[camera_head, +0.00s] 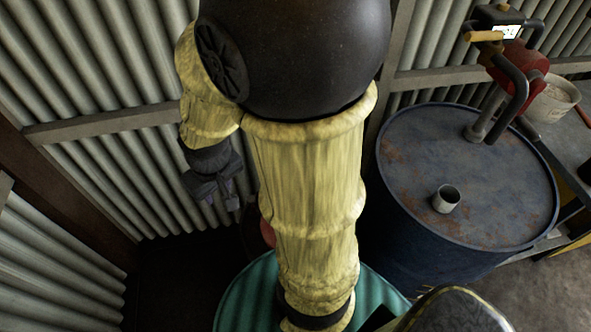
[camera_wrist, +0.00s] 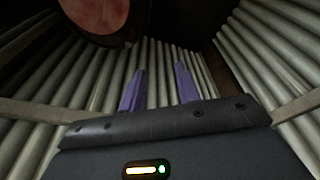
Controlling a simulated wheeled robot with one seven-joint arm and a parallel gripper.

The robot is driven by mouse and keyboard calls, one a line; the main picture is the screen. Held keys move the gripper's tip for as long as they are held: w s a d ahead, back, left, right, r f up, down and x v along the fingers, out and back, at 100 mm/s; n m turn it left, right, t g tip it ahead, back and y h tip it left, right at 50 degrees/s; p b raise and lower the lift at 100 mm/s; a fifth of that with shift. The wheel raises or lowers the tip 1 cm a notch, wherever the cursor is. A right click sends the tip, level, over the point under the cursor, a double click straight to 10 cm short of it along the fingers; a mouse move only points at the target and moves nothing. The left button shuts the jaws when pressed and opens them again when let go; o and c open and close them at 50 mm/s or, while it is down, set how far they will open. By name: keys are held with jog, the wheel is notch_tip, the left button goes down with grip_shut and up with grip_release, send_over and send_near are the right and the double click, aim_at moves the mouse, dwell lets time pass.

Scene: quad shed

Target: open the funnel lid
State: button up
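A reddish round face with a dark rim (camera_wrist: 98,12) shows at the top left of the wrist view, cut off by the frame edge. It may be the funnel lid, but I cannot tell for sure. In the head view a small red patch (camera_head: 267,232) shows just left of my arm, mostly hidden behind it. My gripper (camera_wrist: 160,68) has its two purple fingers apart with nothing between them. In the head view my gripper (camera_head: 228,200) hangs at the left of my arm, in front of the corrugated wall. It touches nothing that I can see.
A teal ribbed round surface (camera_head: 240,300) lies below my arm. Corrugated walls (camera_head: 100,60) close in behind and left. Dark floor shows at lower left.

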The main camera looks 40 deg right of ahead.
jog(key=s+d+n+g+y+p, duration=0.1)
jog(key=d+n+y+p, duration=0.3)
jog(key=d+n, duration=0.7)
jog(key=s+d, duration=0.1)
jog(key=d, duration=1.8)
jog(key=shift+r, duration=0.2)
jog(key=p+x, duration=0.2)
jog(key=x, duration=1.5)
jog(key=shift+a+p, duration=0.3)
jog(key=shift+a, duration=0.05)
jog(key=shift+f, duration=0.15)
grip_shut()
